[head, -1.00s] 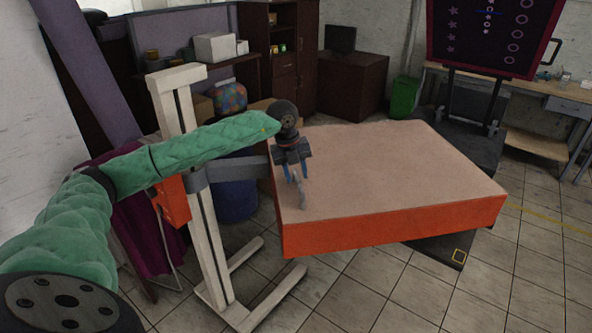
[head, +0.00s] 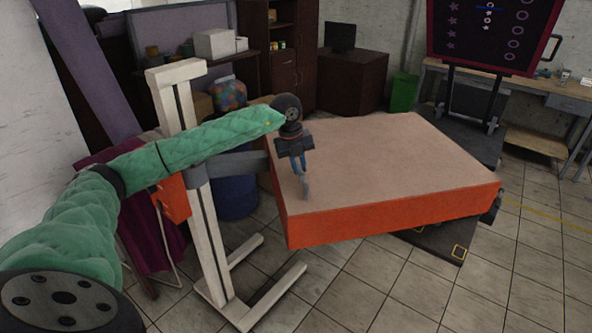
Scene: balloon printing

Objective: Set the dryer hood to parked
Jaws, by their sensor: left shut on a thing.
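The dryer hood is a wide flat slab with a beige top (head: 390,165) and an orange side. It is carried by a grey arm (head: 236,165) on a white upright stand (head: 200,195) at the left. My left gripper (head: 302,176) points down at the hood's near left corner. Its blue fingers are shut on a small grey handle (head: 306,188) on the hood. The hood covers most of the dark machine (head: 440,240) beneath it. My right gripper is out of view.
A dark board with printed shapes (head: 490,30) stands behind the hood at the upper right. A workbench (head: 545,95) is at the right, and a green bin (head: 403,93) stands behind. The tiled floor in front is clear.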

